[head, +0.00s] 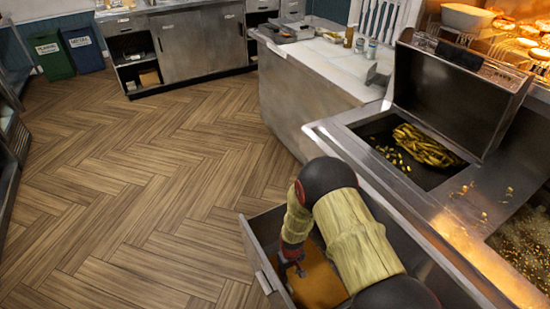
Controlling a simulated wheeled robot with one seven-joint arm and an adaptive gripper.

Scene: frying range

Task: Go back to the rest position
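My arm reaches down from the lower right in the head view, and my gripper (291,270) points down into an open drawer (257,250) at the front of the fryer counter. The gripper is small and dark here, and I cannot tell whether its fingers are apart or closed, or whether they hold anything. An orange-brown surface (320,282) lies inside the drawer, beside and below the gripper. My arm hides the drawer's right part.
Fries (425,146) lie in a dark basin (378,132) in the metal counter, beneath a raised lid (450,98). Hot oil (525,250) bubbles at the right. A white-topped counter (335,65) stands behind. The wooden floor (120,190) at the left is clear.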

